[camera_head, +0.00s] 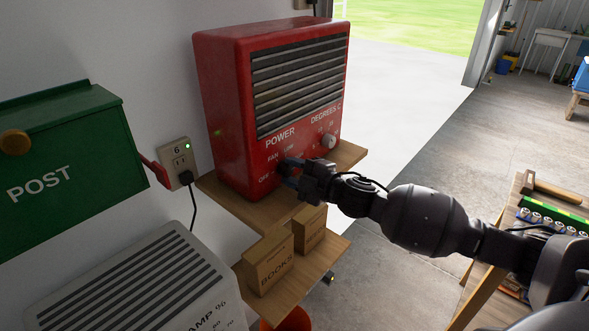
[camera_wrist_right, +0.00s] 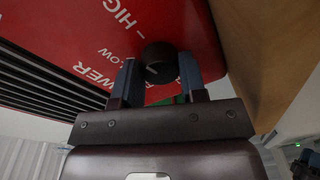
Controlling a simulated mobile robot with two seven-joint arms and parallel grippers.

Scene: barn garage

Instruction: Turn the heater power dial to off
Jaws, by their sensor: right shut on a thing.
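The red heater (camera_head: 222,105) stands upright on a wooden shelf against the wall, its front carrying a slatted grille and the labels POWER and DEGREES C. My right gripper (camera_head: 288,173) is at the lower left of that front, below POWER and just right of the OFF label. In the right wrist view the dark power dial (camera_wrist_right: 160,60) sits between the two fingers of my right gripper (camera_wrist_right: 160,78), which are shut on it. In the head view the gripper mostly hides the dial, and its pointer setting is not clear. My left gripper is not in view.
A light temperature dial (camera_head: 328,141) is right of the power dial. Two cardboard boxes (camera_head: 268,264) stand on a lower shelf under my gripper. A green POST box (camera_head: 75,150) and a wall socket (camera_head: 178,160) are to the left. A wooden table stands at right.

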